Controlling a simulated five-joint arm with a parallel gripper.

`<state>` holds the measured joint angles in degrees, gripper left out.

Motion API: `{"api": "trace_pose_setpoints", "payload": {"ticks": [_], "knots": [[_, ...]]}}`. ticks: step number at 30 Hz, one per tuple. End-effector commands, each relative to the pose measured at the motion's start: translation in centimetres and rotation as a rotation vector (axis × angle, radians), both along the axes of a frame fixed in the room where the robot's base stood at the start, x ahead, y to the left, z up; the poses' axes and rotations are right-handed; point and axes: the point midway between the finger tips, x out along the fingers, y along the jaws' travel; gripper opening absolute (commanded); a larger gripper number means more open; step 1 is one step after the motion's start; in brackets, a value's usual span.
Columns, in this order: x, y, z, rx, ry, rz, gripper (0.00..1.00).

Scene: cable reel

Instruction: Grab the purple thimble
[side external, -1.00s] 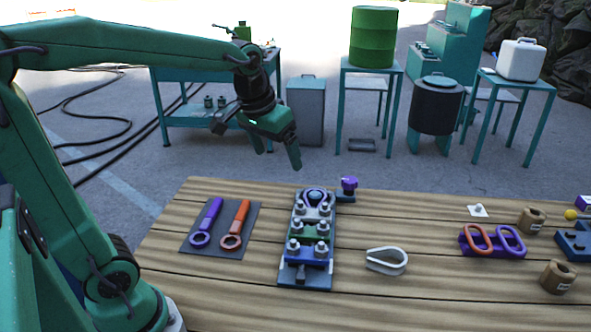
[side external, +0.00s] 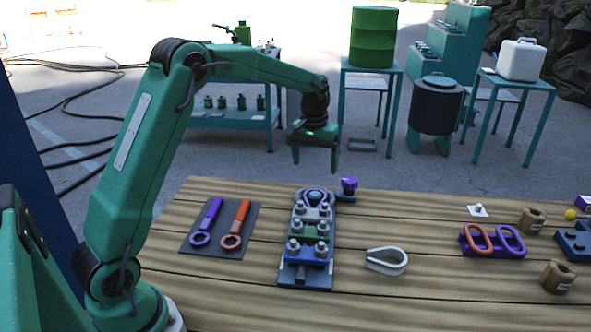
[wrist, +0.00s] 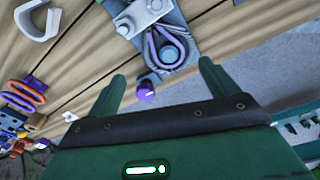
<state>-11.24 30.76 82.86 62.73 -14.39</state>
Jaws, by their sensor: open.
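The purple thimble (wrist: 151,48) is a teardrop loop around a grey post at the far end of the clamp fixture (side external: 291,275). In the side view the thimble (side external: 308,197) looks small and dark, partly hidden by the post. My gripper (side external: 315,160) is open and empty, pointing down, above and beyond the fixture's far end. In the wrist view the thimble lies ahead of my gripper (wrist: 162,74), roughly centred between the fingertips and apart from them.
A purple knob (side external: 348,184) stands beside the fixture's far end, close to my fingers. A grey U-shaped piece (side external: 387,261) lies to the right. Two wrenches on a dark mat (side external: 222,250) lie left. Purple and orange links (side external: 490,241) lie farther right.

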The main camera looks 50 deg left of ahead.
Motion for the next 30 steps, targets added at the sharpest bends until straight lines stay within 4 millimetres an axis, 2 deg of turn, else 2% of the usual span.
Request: {"api": "trace_pose_setpoints", "payload": {"ticks": [1, 3, 9, 20, 30], "knots": [[0.6, 0.5, -1.2, -0.004, 0.015, 0.014, 0.86], [1.3, 1.0, -2.4, -0.007, 0.029, 0.030, 0.86], [2.5, 2.0, -4.8, -0.013, 0.056, 0.059, 0.86], [2.8, 2.3, -5.8, -0.015, 0.063, 0.068, 0.86], [2.8, 2.2, -8.0, -0.015, 0.063, 0.067, 0.86]]}}
